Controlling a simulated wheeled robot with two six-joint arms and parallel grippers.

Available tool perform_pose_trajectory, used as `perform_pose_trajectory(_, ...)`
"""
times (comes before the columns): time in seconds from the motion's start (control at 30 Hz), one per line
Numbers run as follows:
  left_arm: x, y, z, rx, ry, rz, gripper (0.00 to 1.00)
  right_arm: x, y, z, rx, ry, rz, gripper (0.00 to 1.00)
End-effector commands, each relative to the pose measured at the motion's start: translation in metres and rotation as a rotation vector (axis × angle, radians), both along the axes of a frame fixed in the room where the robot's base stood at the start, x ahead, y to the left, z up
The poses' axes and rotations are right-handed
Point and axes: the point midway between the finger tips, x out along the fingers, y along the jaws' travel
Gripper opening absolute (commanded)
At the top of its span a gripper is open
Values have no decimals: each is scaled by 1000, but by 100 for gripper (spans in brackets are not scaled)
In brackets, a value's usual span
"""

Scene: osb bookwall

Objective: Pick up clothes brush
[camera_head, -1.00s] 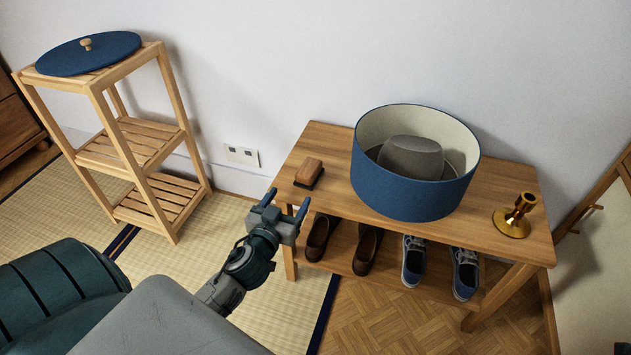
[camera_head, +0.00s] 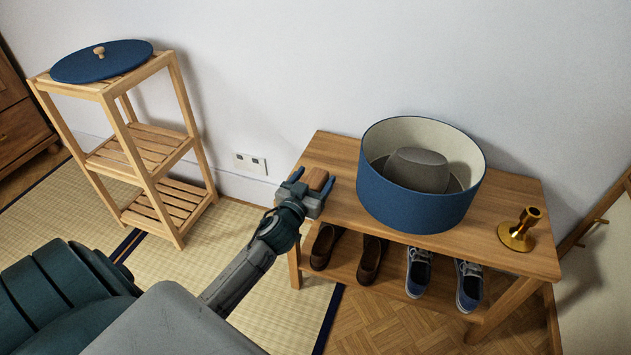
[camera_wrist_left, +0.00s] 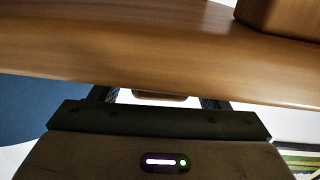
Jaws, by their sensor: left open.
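The clothes brush (camera_head: 317,179), with a brown wooden back, lies on the left end of the wooden bench (camera_head: 335,152). My left gripper (camera_head: 312,182) is open at the brush, with one blue-tipped finger on each side of it in the head view. The gripper hides the brush's lower part, and I cannot tell whether the fingers touch it. In the left wrist view, a wide band of brown wood (camera_wrist_left: 150,50) crosses in front of the fingers and hides their tips. My right gripper is not in view.
A blue round box (camera_head: 413,200) holding a grey hat (camera_head: 416,170) stands right of the brush. A brass candlestick (camera_head: 521,232) is at the bench's right end. Shoes (camera_head: 418,272) stand on the lower shelf. A slatted rack (camera_head: 125,150) with a blue lid (camera_head: 102,62) stands left.

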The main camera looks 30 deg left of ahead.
Motion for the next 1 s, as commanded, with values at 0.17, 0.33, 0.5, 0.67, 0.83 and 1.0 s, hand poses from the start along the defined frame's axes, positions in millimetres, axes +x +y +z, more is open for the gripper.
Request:
perform_pose_trajectory(0.17,11,1,0,-1,1,-1,69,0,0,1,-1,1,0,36)
perform_pose_trajectory(0.33,11,1,-1,-1,1,-1,69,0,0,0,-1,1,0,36)
perform_pose_trajectory(0.5,11,1,-1,-1,1,-1,38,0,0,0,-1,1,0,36)
perform_pose_trajectory(0.67,11,1,0,0,0,-1,20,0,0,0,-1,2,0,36)
perform_pose_trajectory(0.83,11,1,0,0,0,-1,20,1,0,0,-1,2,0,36)
perform_pose_trajectory(1.0,11,2,7,1,-1,0,20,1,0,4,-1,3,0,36)
